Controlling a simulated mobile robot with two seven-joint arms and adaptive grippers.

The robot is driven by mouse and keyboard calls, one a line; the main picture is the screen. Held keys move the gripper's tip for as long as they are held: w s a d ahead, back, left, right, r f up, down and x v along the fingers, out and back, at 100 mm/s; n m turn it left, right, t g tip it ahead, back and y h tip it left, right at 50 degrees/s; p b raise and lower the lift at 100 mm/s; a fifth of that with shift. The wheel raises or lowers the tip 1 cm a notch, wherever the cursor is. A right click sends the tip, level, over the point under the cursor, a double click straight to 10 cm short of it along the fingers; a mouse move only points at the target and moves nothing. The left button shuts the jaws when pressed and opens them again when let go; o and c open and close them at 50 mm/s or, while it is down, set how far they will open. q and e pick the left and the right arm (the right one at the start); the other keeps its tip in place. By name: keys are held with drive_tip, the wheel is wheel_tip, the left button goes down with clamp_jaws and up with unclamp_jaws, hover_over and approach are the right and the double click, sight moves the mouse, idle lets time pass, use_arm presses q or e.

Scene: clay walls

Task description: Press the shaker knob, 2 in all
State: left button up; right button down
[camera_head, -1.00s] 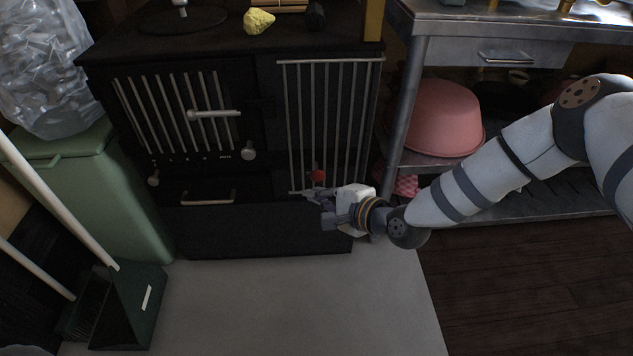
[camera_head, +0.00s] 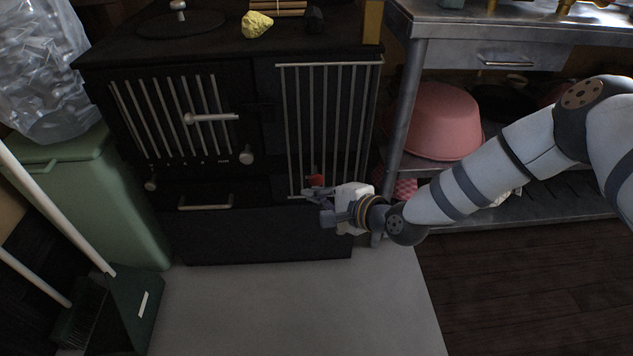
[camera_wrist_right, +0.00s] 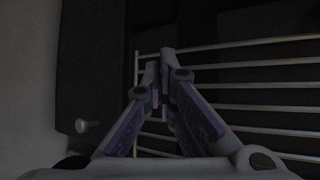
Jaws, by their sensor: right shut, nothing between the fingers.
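A small red knob (camera_head: 316,180) shows at the lower part of the barred panel on the black stove (camera_head: 220,240); it looks like the shaker knob. My right gripper (camera_head: 308,192) is at its lower edge and partly covers it; I cannot tell whether they touch. In the right wrist view the gripper (camera_wrist_right: 164,75) is shut and empty, its fingertips in front of the light bars. The red knob cannot be made out there. A pale round knob (camera_wrist_right: 85,126) stands on the dark panel beside the bars. My left gripper is not in view.
A metal table (camera_head: 480,25) with a pink tub (camera_head: 440,120) stands right. A green bin (camera_head: 100,195) stands left. The pale floor mat (camera_head: 300,310) is clear.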

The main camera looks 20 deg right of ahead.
drive_tip(key=shift+w, duration=0.15)
idle(0.5)
drive_tip(key=shift+w+d, duration=0.1)
drive_tip(key=shift+w, duration=0.2)
drive_tip(key=shift+w+d+b, duration=0.2)
drive_tip(key=shift+w+b, duration=0.25)
drive_tip(key=shift+w, duration=0.1)
drive_tip(key=shift+w+d+b, duration=0.15)
drive_tip(key=shift+w+b, duration=0.3)
drive_tip(key=shift+w, duration=0.05)
idle(1.0)
drive_tip(key=shift+s, duration=0.1)
drive_tip(key=s, duration=0.1)
drive_tip(key=s+p, duration=0.1)
drive_tip(key=shift+s+a+p, duration=0.3)
drive_tip(key=shift+s+a, duration=0.05)
drive_tip(key=shift+a, duration=0.05)
idle(0.3)
